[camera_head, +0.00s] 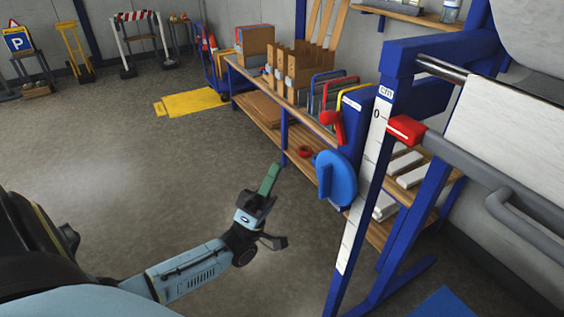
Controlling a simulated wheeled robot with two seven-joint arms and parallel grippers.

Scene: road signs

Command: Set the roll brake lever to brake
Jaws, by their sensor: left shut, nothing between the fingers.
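A red lever (335,124) is on the blue frame of the roll stand, at its left side above a blue disc (336,178). I take it for the roll brake lever; any brake marking is too small to read. My left gripper (269,179) is to the left of and lower in the picture than the lever, apart from it. Its green fingers are shut together, pointing up, with nothing between them. My right gripper is not in view.
A white cm scale (362,190) runs down the blue stand. A red-ended grey bar (406,130) and a white roll (510,115) are at the right. A wooden shelf bench (262,116) stands behind. The floor at left is open.

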